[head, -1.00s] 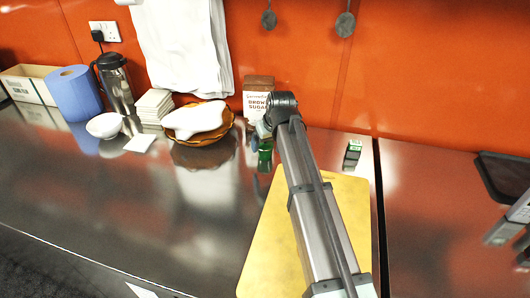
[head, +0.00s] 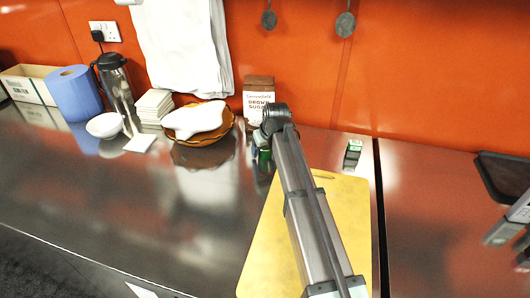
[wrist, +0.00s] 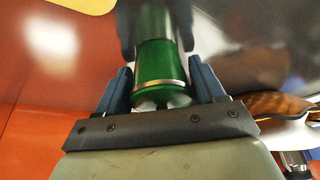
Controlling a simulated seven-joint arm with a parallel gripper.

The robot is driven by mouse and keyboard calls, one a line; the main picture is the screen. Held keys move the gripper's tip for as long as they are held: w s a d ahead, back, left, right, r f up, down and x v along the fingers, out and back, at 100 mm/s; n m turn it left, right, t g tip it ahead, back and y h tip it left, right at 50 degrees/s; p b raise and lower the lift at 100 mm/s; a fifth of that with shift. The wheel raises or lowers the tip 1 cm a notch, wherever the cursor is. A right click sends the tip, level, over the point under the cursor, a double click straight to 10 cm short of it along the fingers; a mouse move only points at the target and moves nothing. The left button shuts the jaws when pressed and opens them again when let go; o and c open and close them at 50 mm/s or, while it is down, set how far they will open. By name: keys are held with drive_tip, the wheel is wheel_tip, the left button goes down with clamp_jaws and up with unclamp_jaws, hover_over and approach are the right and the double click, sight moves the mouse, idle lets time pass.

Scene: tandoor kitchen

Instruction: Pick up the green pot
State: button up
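The green pot (wrist: 158,62) is between the two blue fingers of my gripper (wrist: 160,82) in the wrist view. It has a pale metallic band and a light end facing the camera. The fingers stand apart, one on each side of it, and I see no clear grip on it. In the head view the green pot (head: 264,156) is a small green shape on the steel counter, mostly hidden by my gripper (head: 263,138) above it.
A brown sugar box (head: 258,92) stands just behind my gripper. A yellow cutting board (head: 268,225) lies in front, and a small green-and-white box (head: 352,154) stands to the right.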

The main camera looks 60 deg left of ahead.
drive_tip(key=c, duration=0.7)
drive_tip(key=shift+r, duration=0.1)
drive_tip(key=shift+c, duration=0.2)
